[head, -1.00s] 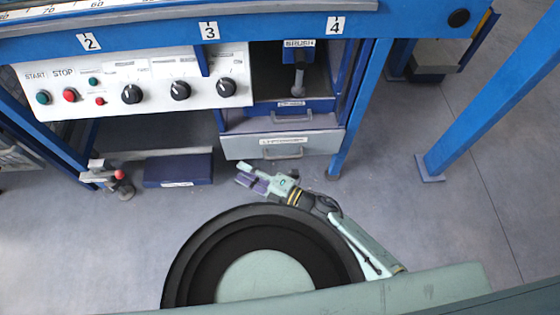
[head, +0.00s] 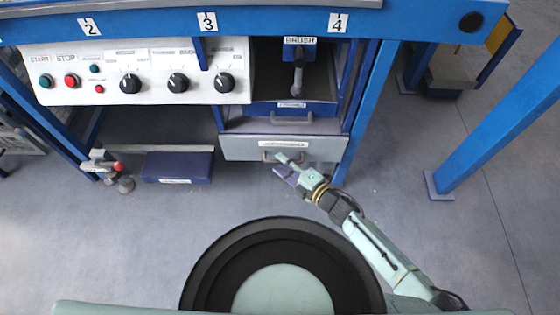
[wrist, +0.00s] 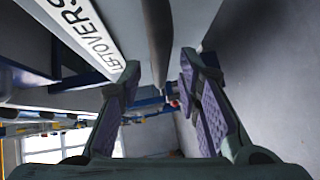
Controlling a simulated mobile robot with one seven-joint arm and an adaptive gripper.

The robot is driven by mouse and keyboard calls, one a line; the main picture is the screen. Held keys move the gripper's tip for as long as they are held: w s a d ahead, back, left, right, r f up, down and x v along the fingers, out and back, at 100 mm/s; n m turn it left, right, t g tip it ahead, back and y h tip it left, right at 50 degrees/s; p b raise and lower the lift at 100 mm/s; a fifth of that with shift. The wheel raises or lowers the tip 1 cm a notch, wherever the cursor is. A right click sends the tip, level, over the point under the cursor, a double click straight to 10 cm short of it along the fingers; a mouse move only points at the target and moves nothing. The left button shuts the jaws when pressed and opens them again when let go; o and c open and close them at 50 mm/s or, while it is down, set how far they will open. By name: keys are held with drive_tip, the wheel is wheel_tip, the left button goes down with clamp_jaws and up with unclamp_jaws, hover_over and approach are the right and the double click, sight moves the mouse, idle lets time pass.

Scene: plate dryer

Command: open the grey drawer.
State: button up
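The grey drawer (head: 238,149) is the lower drawer under the blue bench, with a white label and a bar handle. A light grey strip shows above its front; I cannot tell whether it stands ajar. My gripper (head: 284,168) is at the handle, coming from the lower right, and hides part of it. In the wrist view my gripper (wrist: 160,78) is open, with purple pads on its fingers. The dark handle bar (wrist: 157,35) runs between the fingers, with a gap on each side. The drawer's label there reads "LEFTOVERS" (wrist: 90,35).
A blue drawer (head: 290,115) with its own handle sits just above. A brush (head: 298,75) hangs in the compartment over it. A control panel (head: 135,75) is at left, a blue box (head: 178,167) below it. A blue leg (head: 360,110) stands close right. Floor in front is clear.

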drive_tip(key=shift+x, duration=0.95)
drive_tip(key=shift+d, duration=0.1)
clamp_jaws()
